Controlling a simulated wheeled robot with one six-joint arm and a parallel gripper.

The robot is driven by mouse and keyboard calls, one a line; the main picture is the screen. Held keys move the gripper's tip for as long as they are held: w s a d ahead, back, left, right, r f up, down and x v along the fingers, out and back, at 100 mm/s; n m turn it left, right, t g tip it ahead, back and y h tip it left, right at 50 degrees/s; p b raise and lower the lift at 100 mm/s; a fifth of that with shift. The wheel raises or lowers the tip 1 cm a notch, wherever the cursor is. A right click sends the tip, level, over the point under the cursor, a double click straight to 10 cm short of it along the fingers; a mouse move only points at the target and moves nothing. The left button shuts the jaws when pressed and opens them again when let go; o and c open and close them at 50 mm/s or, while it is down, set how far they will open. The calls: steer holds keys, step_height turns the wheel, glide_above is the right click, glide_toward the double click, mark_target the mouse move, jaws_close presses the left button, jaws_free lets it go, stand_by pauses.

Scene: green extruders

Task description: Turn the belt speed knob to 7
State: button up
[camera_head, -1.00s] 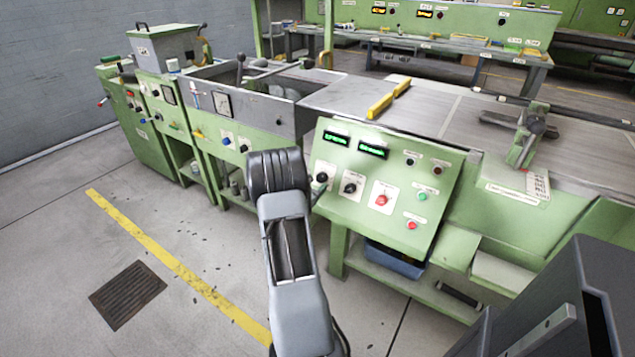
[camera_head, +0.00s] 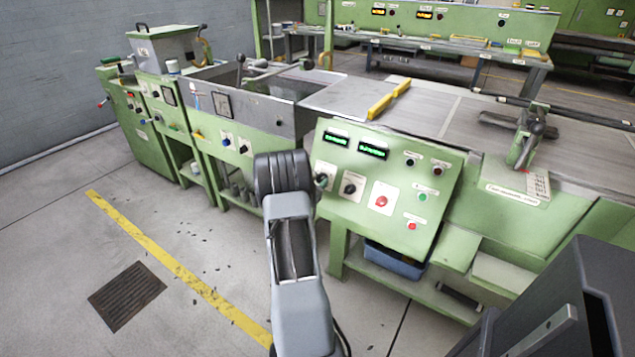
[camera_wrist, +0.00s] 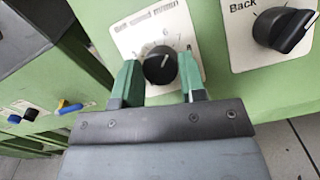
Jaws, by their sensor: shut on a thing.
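The belt speed knob (camera_wrist: 160,68) is black and round, on a white plate (camera_wrist: 133,47) lettered "Belt speed m/min". A white mark on the knob points up and slightly right, towards the printed numbers; the 6 and 7 are near it, but I cannot read its exact setting. My gripper (camera_wrist: 158,80) has its two green fingers on either side of the knob, shut on it. In the head view, the knob is mostly hidden at the left edge of the green sloped panel (camera_head: 330,208), at my fingers (camera_head: 321,182).
A second black knob, labelled "Back" (camera_wrist: 283,28), sits right of the belt speed knob. A red button (camera_head: 381,202) and several smaller buttons lie farther right on the panel. A blue bin (camera_head: 395,262) stands below.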

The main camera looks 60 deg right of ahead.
steer(key=shift+c, duration=1.1)
steer(key=shift+f+m+b, duration=0.2)
steer(key=shift+m+b, duration=0.4)
steer(key=shift+b, duration=0.5)
steer(key=shift+r+m+g+b, duration=0.2)
steer(key=shift+m+g+b, duration=0.15)
steer(key=shift+m+g, duration=0.15)
steer(key=o, duration=0.9)
steer(key=shift+a, duration=0.1)
steer(key=a, duration=0.4)
steer(key=a+p, duration=0.1)
steer(key=a, duration=0.4)
steer(key=w+a, duration=0.1)
steer(key=a, duration=0.3)
steer(key=shift+w+a+p, duration=0.1)
steer(key=shift+a+p, duration=0.15)
steer(key=shift+p, duration=0.05)
